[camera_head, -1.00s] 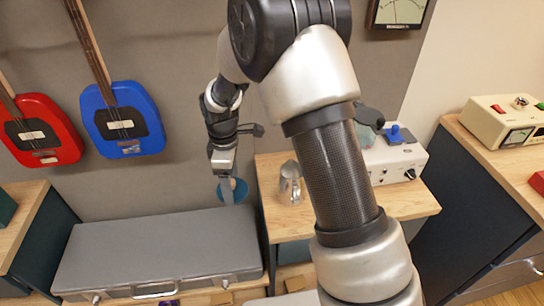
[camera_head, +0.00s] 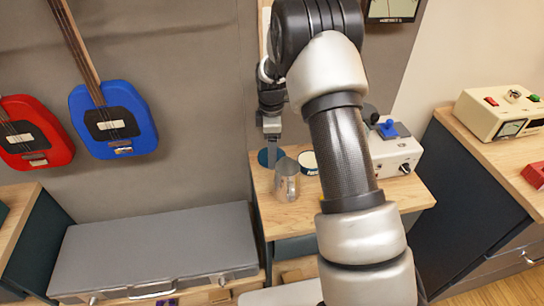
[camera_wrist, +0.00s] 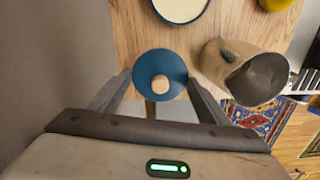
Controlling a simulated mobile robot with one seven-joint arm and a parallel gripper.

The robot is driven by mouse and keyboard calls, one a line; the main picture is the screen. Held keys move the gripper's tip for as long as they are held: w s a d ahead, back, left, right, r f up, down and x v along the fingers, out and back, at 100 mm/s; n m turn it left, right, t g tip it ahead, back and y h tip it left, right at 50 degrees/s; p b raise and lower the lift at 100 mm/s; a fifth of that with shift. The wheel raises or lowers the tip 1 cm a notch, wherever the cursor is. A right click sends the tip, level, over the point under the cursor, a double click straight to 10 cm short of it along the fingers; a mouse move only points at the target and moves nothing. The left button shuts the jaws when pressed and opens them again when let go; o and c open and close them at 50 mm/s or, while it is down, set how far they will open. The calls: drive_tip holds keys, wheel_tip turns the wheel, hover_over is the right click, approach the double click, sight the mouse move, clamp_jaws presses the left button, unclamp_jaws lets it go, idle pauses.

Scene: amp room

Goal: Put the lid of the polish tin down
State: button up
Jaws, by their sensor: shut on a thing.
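My gripper (camera_head: 271,135) points down over the back left part of the small wooden table (camera_head: 310,212). It is shut on the dark blue round lid (camera_head: 265,158). In the wrist view the lid (camera_wrist: 147,69) lies between the two fingertips (camera_wrist: 158,84), with a light wood-coloured round patch at its middle. I cannot tell whether the lid touches the tabletop. The open polish tin (camera_head: 308,162) stands on the table to the right of the lid, partly behind my arm; its pale contents show in the wrist view (camera_wrist: 181,8).
A white box with a blue switch (camera_head: 395,155) is at the right rear. A grey case (camera_head: 155,250) lies left of the table. The front of the tabletop is clear.

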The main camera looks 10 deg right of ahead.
drive_tip(key=shift+d+f, duration=0.1)
drive_tip(key=shift+f, duration=1.65)
drive_tip(key=shift+f, duration=0.15)
drive_tip(key=o, duration=1)
drive_tip(key=shift+o, duration=0.2)
